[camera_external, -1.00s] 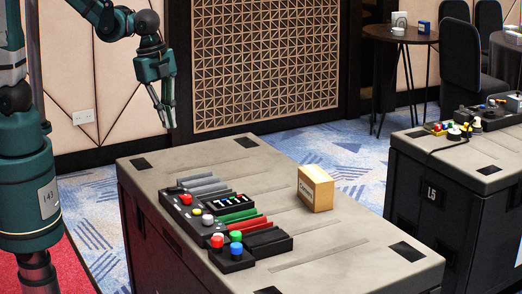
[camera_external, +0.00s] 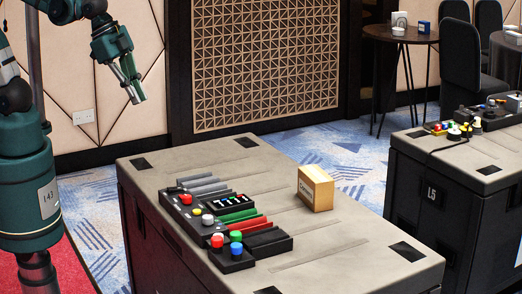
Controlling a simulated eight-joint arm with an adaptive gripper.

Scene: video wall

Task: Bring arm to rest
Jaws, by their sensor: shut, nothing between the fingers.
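My gripper (camera_external: 138,98) is in the upper left of the external view. It hangs in the air in front of the beige wall, up and to the left of the near case's far left corner. It points down and to the right, its fingers are together, and it holds nothing. My dark green arm reaches it from the upper left.
A near case (camera_external: 370,222) carries a control panel (camera_external: 205,225) with coloured buttons and a wooden box (camera_external: 316,188). A second case (camera_external: 480,150) with devices stands at the right. A round table (camera_external: 400,36) and chairs are behind. The air around my gripper is clear.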

